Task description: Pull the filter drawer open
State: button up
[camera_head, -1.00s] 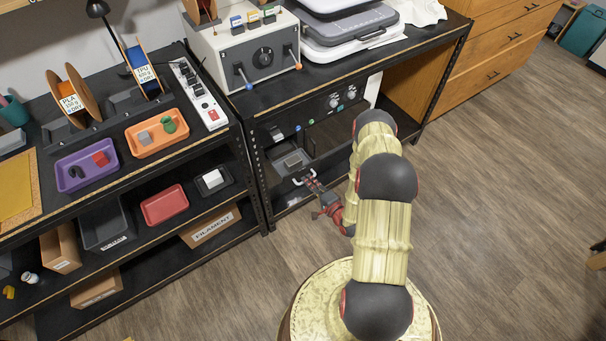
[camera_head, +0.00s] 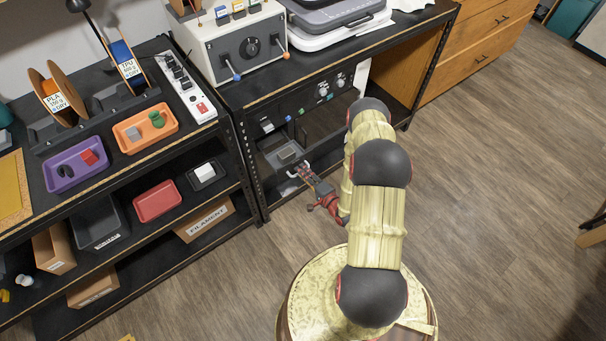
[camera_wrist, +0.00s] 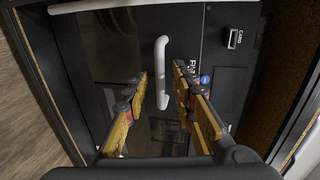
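The filter drawer's white bar handle (camera_wrist: 162,65) stands on a dark front panel (camera_wrist: 115,60) in the wrist view, beside a partly hidden label starting with "FI". My gripper (camera_wrist: 163,84) is open, with one finger on each side of the handle. A gap shows between the handle and each finger, and I cannot tell whether either touches. In the head view the handle (camera_head: 292,171) is small, at the low front of the dark machine under the bench, with my gripper (camera_head: 303,171) right at it. How far the drawer stands out is unclear.
The rack's black post (camera_head: 249,165) stands left of the machine. A shelf with trays (camera_head: 157,202) is further left. Wooden floor (camera_head: 480,200) is free to the right.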

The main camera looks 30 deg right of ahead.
jog(key=v, duration=1.2)
jog(key=shift+a, duration=0.1)
dwell(0.4)
